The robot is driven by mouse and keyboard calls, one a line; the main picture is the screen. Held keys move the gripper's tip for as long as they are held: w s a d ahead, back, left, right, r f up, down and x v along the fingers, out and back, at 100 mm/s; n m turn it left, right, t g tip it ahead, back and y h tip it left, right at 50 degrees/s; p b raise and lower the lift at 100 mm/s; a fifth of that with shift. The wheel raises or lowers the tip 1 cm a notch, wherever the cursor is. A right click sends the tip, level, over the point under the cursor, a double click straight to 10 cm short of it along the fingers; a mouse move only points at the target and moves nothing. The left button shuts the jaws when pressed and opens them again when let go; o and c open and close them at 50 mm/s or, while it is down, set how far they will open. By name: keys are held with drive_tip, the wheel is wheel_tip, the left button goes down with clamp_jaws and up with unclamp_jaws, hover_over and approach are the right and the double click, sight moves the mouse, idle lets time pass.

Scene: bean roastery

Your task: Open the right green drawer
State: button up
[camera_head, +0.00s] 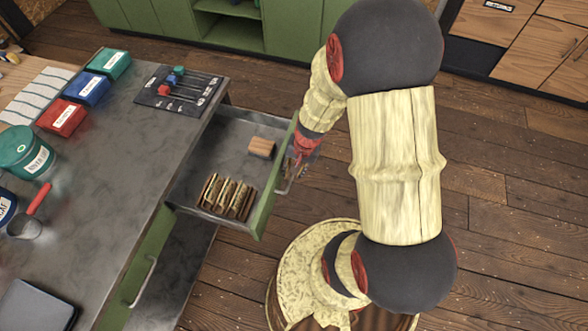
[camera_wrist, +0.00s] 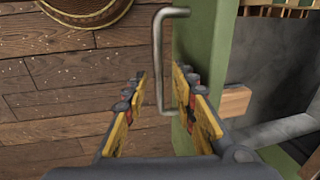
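One green-fronted drawer (camera_head: 264,212) is pulled well out from the grey workbench. Its inside shows, with a row of brown-and-cream pieces (camera_head: 228,197) and a small wooden block (camera_head: 262,147). Its metal handle (camera_wrist: 160,50) stands on the green front in the wrist view. My gripper (camera_head: 297,163) is at that front, partly hidden by my arm in the head view. In the wrist view my gripper (camera_wrist: 160,88) has its fingers apart on either side of the handle bar, with gaps visible. Another green drawer front with a handle (camera_head: 143,283) is at the lower left.
On the workbench (camera_head: 125,150) are green, blue and red containers (camera_head: 62,117), a dark mat with small tools (camera_head: 180,90) and a red-handled tool (camera_head: 38,200). Green cabinets (camera_head: 290,25) stand at the back. The wooden floor (camera_head: 500,210) on the right is clear.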

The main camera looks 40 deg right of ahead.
wheel_tip(320, 180, up, 12)
drive_tip(key=s+d, duration=0.1)
drive_tip(key=shift+s+d, duration=0.2)
drive_tip(key=shift+s, duration=0.2)
drive_tip(key=shift+f, duration=0.1)
idle(0.5)
drive_tip(key=s+a+r+n+t, duration=0.1)
drive_tip(key=s+a+r+n, duration=0.1)
drive_tip(key=r, duration=0.5)
drive_tip(key=s+a+r+n+t+h, duration=0.1)
drive_tip(key=s+a+r+n, duration=0.1)
drive_tip(key=a+r+n, duration=0.3)
drive_tip(key=s+a+r+n+t, duration=0.1)
drive_tip(key=a+r, duration=0.4)
drive_tip(key=r, duration=0.6)
drive_tip(key=s+n, duration=0.1)
drive_tip(key=n, duration=0.1)
drive_tip(key=shift+a+n+t, duration=0.3)
drive_tip(key=shift+t, duration=0.1)
